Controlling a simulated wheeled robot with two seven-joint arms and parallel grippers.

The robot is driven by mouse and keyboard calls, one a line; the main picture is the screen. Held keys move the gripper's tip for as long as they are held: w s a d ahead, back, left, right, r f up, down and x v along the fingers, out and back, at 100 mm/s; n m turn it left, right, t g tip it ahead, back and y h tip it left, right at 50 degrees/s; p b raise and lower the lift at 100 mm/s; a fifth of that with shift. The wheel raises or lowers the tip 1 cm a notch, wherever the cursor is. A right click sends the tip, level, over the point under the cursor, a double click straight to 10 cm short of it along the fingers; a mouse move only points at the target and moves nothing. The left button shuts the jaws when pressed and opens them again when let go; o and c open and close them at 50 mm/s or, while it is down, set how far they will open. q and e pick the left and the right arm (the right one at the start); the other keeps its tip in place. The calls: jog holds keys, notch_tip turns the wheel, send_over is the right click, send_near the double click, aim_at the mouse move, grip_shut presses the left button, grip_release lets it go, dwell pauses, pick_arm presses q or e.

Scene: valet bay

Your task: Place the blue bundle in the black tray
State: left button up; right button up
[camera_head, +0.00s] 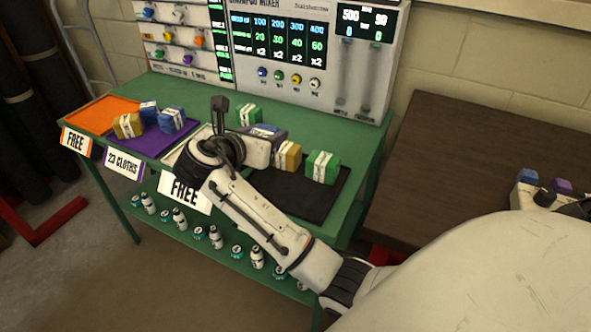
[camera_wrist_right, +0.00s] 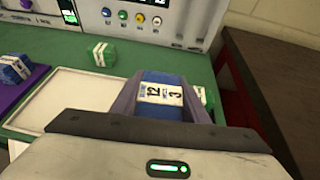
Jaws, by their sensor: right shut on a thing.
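My right gripper (camera_head: 268,138) is shut on a blue bundle (camera_wrist_right: 160,90) with a white label, seen between its two fingers in the right wrist view. In the head view the held bundle (camera_head: 264,130) is mostly hidden by the gripper, near the black tray's back left part. I cannot tell its height above the tray. The black tray (camera_head: 290,202) lies on the green table, with a yellow bundle (camera_head: 288,156) and a green bundle (camera_head: 323,167) at its back. Two other blue bundles (camera_head: 172,120) (camera_head: 149,112) sit at the left. My left gripper is not in view.
An orange tray (camera_head: 95,113), a purple tray (camera_head: 135,140) and a white tray (camera_wrist_right: 75,90) line the table to the left. A yellow bundle (camera_head: 128,125) is by the purple tray. A green bundle (camera_head: 249,115) stands behind the trays. The mixer panel (camera_head: 290,60) closes the back.

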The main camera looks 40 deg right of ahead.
jog(key=shift+m+g+h, duration=0.3)
jog(key=shift+g, duration=0.1)
jog(key=f, duration=0.3)
jog(key=w+d+f+b, duration=0.1)
jog(key=f, duration=0.7)
jog(key=shift+w+d+f+b, duration=0.15)
jog(key=shift+w+d+b, duration=0.05)
jog(key=shift+d+b, duration=0.15)
jog(key=shift+f, duration=0.15)
jog(key=o, duration=1.1)
jog(key=shift+f, duration=0.1)
jog(key=shift+o, duration=0.2)
jog(key=shift+s+a+r, duration=0.1)
jog(key=shift+a+r, duration=0.15)
jog(key=shift+r, duration=0.05)
jog(key=v, duration=1.1)
jog(key=shift+s+a+p, duration=0.15)
jog(key=shift+p, duration=0.3)
